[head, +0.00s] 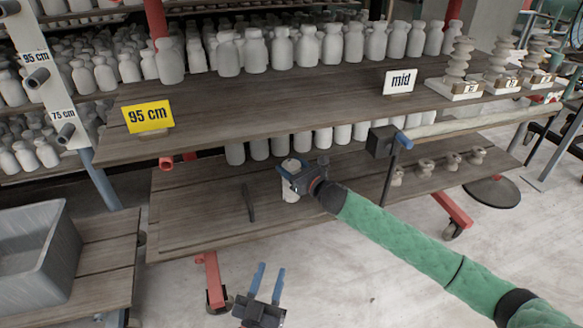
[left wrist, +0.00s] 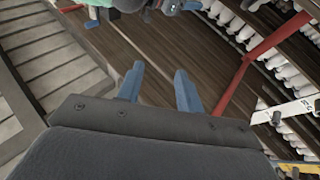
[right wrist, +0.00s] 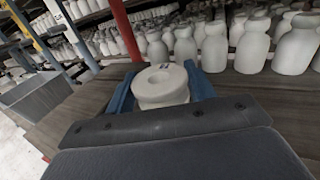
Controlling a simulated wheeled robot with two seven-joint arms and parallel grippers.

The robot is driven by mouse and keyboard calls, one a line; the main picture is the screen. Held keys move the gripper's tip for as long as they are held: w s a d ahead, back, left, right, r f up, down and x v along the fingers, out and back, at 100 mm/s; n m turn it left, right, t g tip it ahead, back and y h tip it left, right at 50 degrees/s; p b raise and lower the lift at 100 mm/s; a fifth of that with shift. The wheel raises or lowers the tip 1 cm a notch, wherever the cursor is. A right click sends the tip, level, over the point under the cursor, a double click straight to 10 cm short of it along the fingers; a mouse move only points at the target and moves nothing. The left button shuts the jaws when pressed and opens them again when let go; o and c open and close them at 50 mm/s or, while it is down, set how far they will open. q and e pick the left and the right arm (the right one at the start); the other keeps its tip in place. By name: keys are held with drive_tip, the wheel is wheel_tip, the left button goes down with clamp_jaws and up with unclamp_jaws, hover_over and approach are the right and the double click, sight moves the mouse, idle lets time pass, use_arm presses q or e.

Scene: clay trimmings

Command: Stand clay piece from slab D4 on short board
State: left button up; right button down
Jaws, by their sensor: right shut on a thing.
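My right gripper (head: 300,178) is shut on a pale clay piece (head: 289,193) over the lower wooden board (head: 200,212). In the right wrist view the clay piece (right wrist: 160,82) sits between the blue fingers, its round ringed top facing the camera. I cannot tell whether its base touches the board. My left gripper (head: 265,283) is open and empty, low in front of the shelving; its spread fingers also show in the left wrist view (left wrist: 158,88). Stacked clay pieces stand on labelled slabs (head: 455,91) at the upper shelf's right; I cannot read a D4 label.
Small clay pieces (head: 425,167) stand at the lower right. A grey bin (head: 40,255) is at left.

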use_arm(q)
drive_tip(key=shift+r, duration=0.1)
use_arm(e)
drive_tip(key=c, duration=0.6)
unclamp_jaws()
drive_tip(key=shift+f, duration=0.1)
use_arm(q)
drive_tip(key=shift+s+r, duration=0.1)
use_arm(e)
drive_tip(key=shift+o, duration=0.2)
drive_tip(key=shift+s+d, duration=0.25)
use_arm(q)
wheel_tip(320, 180, down, 9)
drive_tip(key=g, duration=0.3)
drive_tip(key=shift+d+p, duration=0.25)
drive_tip(key=shift+p, duration=0.1)
use_arm(e)
drive_tip(key=v, duration=1.1)
use_arm(q)
drive_tip(key=shift+r, duration=0.15)
use_arm(e)
drive_tip(key=shift+s+d, duration=0.1)
